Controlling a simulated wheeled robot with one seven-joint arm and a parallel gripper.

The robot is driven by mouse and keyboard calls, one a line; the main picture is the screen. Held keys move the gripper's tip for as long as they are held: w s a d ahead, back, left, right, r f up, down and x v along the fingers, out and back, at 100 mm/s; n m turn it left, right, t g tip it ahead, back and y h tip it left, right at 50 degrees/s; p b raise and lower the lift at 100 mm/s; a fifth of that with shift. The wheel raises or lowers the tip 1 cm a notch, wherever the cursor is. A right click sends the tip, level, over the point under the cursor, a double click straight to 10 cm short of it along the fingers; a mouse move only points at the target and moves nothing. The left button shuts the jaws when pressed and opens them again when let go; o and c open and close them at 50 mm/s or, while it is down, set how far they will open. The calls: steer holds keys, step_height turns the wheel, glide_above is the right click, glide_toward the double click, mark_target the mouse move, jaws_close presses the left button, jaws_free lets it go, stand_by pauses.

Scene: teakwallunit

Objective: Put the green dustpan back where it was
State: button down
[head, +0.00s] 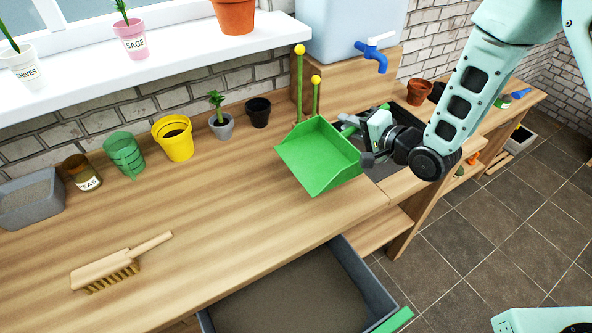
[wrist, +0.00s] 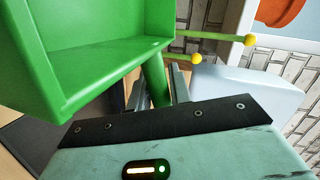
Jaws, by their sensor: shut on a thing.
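The green dustpan (head: 318,158) is held in the air above the wooden bench, toward its right part, with its open pan side facing left and down in the head view. My gripper (head: 368,140) is to the right of the pan and shut on its handle. In the wrist view the dustpan (wrist: 85,50) fills the upper left, and its green handle (wrist: 157,80) runs between the fingers of my gripper (wrist: 160,88). Part of the handle is hidden by the gripper.
A brush (head: 120,265) lies on the bench (head: 215,215) at the front left. An open drawer (head: 372,277) juts out below. Pots, including a yellow one (head: 174,140), line the back. Two yellow-tipped green stakes (head: 299,85) and a water tank (head: 335,30) with a blue tap stand behind the dustpan.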

steer(key=f, duration=0.3)
steer(key=f+p, duration=0.1)
steer(key=f, duration=0.2)
steer(key=f+p, duration=0.1)
steer(key=f, duration=0.2)
steer(key=shift+w+a, duration=0.2)
steer(key=shift+a, duration=0.05)
steer(key=shift+f, duration=0.5)
steer(key=shift+f, duration=0.2)
steer(key=c, duration=1.3)
jaws_free()
steer(key=shift+r, duration=0.2)
